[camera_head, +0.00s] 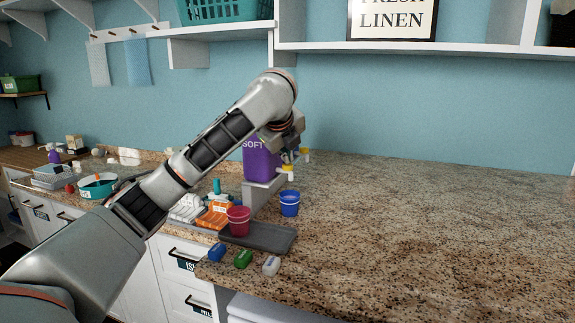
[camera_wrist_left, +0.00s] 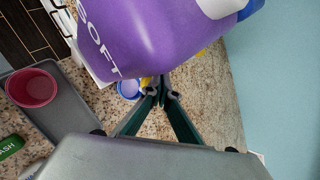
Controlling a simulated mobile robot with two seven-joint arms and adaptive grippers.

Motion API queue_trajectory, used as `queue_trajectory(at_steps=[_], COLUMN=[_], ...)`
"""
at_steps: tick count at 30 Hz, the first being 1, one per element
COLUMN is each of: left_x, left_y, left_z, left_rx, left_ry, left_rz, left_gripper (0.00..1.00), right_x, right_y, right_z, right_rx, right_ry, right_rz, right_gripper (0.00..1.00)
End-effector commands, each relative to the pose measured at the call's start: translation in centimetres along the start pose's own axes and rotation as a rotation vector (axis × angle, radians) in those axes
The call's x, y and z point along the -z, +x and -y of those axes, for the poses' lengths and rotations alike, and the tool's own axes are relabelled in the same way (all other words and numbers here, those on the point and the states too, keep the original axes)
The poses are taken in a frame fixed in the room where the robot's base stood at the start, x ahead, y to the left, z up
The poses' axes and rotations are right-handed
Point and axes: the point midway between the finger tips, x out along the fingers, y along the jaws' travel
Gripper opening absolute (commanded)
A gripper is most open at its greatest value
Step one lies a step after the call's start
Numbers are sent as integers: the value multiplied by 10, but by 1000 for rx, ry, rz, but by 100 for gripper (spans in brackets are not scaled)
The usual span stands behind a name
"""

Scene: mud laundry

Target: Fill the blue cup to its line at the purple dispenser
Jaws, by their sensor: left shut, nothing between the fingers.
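The purple dispenser (camera_head: 262,162), marked SOFT, stands on a grey stand on the counter, with a yellow-and-white tap (camera_head: 288,170) at its right. The blue cup (camera_head: 289,203) stands upright on the counter below that tap. In the left wrist view, the cup (camera_wrist_left: 128,90) shows only partly, past the dispenser (camera_wrist_left: 145,40) and the fingers; its line and liquid level cannot be made out. My left gripper (camera_head: 288,157) is shut and empty, its fingertips (camera_wrist_left: 161,88) close to the tap. I cannot tell whether they touch it. My right gripper is not in view.
A red cup (camera_head: 238,220) stands on a grey tray (camera_head: 271,237) left of the blue cup. Blue, green and white small containers (camera_head: 243,259) line the front edge. An orange packet (camera_head: 214,214) lies behind. The granite counter (camera_head: 430,230) at right is clear.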

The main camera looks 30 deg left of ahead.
Motion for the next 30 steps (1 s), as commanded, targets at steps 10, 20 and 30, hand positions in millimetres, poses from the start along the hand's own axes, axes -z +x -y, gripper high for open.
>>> queue_trajectory(at_steps=[10, 20, 30], left_x=[-7, -10, -26], left_y=[-9, -14, -35], left_z=[7, 10, 26], left_rx=[0, 2, 2], left_ry=[-1, -1, -1], left_rz=[1, 1, 2], left_gripper=[0, 0, 0], right_x=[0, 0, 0], right_y=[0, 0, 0], right_z=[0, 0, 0], right_rx=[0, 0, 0], right_ry=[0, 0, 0], right_rz=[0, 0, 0], right_gripper=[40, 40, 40])
